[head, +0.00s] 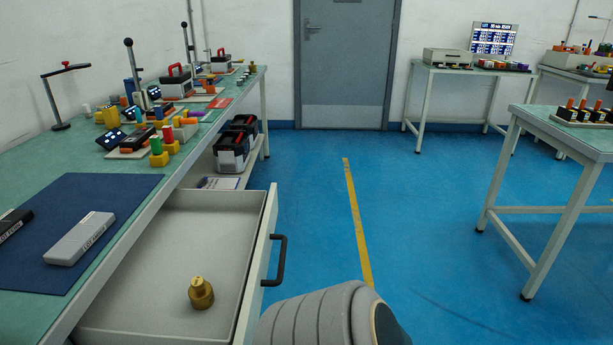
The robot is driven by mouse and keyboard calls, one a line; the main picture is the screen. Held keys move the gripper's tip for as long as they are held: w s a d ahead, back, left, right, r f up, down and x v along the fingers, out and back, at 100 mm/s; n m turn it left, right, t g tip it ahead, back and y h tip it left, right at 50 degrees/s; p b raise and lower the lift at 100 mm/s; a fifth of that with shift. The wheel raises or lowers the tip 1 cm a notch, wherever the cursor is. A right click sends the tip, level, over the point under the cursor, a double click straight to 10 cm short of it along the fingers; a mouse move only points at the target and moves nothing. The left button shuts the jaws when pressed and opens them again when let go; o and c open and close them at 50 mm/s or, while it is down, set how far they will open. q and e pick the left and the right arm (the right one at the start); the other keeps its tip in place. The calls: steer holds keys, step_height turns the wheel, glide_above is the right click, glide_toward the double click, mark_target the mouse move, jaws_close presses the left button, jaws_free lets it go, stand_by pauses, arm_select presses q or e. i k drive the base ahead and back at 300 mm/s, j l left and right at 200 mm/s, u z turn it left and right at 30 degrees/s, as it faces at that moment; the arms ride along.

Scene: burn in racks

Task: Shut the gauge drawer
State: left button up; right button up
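The gauge drawer (212,207) stands pulled out from under the long green workbench at the left. Its white front panel faces right, with a black bar handle (278,260) on it. A brass weight (201,293) with a knob top stands on the drawer's bare grey floor, towards the near side. A grey rounded part of my own arm shows at the bottom centre, close to the drawer front. Neither gripper is in view, so what they hold cannot be seen.
A dark blue mat (85,200) with a grey labelled case (79,238) lies on the workbench (165,178). Black toolboxes (234,150) sit on the shelf beyond the drawer. Blue floor (420,240) is clear right of the drawer, up to a table (575,134).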

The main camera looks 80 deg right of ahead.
mark_target(225, 238)
steer(key=z, duration=1.95)
